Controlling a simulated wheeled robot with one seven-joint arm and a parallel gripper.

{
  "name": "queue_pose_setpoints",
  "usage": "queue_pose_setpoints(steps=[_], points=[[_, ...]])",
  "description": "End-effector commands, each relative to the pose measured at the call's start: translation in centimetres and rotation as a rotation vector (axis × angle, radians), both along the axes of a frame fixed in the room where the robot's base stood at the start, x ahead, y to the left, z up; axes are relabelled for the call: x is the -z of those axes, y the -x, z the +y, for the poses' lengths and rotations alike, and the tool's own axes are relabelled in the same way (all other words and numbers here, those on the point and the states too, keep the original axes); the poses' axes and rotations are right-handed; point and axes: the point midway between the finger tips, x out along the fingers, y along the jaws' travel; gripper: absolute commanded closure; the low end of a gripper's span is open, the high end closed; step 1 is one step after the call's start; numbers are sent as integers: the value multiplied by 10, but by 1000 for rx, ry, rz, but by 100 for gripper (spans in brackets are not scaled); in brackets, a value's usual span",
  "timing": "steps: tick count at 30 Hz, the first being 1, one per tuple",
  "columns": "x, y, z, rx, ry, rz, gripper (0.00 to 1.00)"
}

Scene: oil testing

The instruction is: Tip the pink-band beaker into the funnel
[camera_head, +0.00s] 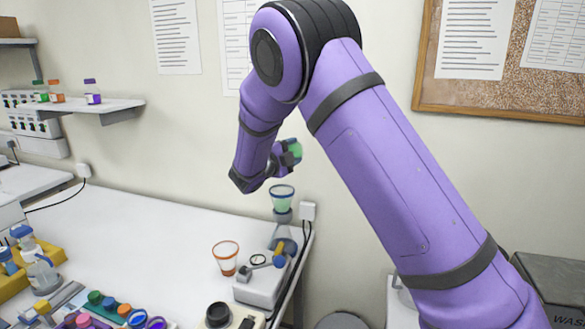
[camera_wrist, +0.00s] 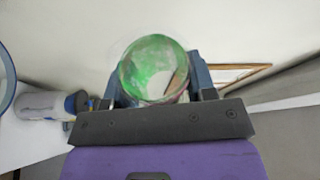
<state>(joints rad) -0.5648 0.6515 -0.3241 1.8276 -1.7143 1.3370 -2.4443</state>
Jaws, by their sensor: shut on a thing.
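My gripper (camera_head: 284,158) is raised above the far right end of the bench. It is shut on a clear beaker with green content (camera_head: 296,151), which is largely hidden by the gripper in the head view. In the wrist view the beaker (camera_wrist: 153,68) sits between the two fingers (camera_wrist: 155,92), its round mouth towards the camera. The funnel (camera_head: 282,198), clear with a greenish tint, stands below the gripper, apart from the beaker. A blue rim at the left edge of the wrist view (camera_wrist: 5,80) looks like the funnel.
A clear cup with an orange rim (camera_head: 226,256) stands left of a grey device (camera_head: 262,283). Bottles, a yellow rack (camera_head: 45,262) and coloured caps crowd the bench's left front. A wall shelf (camera_head: 100,107) holds small bottles. The middle of the bench (camera_head: 140,220) is clear.

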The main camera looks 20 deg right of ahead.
Motion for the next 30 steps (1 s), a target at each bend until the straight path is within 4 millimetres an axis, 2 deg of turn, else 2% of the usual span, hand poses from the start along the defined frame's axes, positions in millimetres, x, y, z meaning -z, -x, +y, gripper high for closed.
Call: queue_pose_setpoints(steps=[6, 13, 21, 30], points=[[-4, 0, -1, 1, -245, -177, 74], [-5, 0, 0, 1, -358, -258, 74], [-8, 0, -1, 2, -645, -464, 74], [-10, 0, -1, 2, -800, -578, 74]])
